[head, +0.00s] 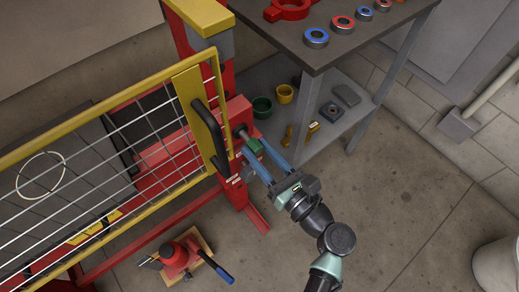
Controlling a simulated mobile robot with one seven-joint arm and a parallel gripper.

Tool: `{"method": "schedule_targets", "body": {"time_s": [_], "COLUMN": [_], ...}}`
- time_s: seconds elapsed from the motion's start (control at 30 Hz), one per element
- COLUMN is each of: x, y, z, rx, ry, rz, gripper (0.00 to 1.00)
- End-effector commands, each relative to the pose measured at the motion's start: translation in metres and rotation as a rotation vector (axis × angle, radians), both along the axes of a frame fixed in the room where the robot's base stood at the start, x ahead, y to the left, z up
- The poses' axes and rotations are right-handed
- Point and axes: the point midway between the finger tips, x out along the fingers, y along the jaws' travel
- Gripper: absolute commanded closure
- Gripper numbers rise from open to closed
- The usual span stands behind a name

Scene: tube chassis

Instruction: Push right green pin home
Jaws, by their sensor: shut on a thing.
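The green pin (254,147) shows as a small green block between my fingertips, at the right end of the red frame (236,108). A dark round part lies just beyond it, against the red frame. My gripper (254,149) reaches in from the lower right with two long blue fingers and is shut on the green pin. How deep the pin sits in the frame cannot be told from this view. The hole itself is hidden.
A yellow-framed mesh guard (183,78) with a black handle (209,133) stands close left of my gripper. A workbench (375,22) with rings and a lower shelf of cups is behind right.

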Motion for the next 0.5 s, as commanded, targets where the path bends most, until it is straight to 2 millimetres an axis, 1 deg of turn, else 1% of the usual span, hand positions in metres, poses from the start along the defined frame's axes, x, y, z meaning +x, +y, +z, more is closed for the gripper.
{"method": "schedule_targets", "body": {"time_s": [0.07,0.3,0.5], "x": [0.002,0.026,0.029], "y": [0.001,0.02,0.021], "z": [0.0,0.001,0.0], "rx": [0.001,0.002,0.001], "ry": [0.001,0.001,-0.001], "rz": [0.0,0.002,0.0], "gripper": [1.0,1.0,1.0]}}
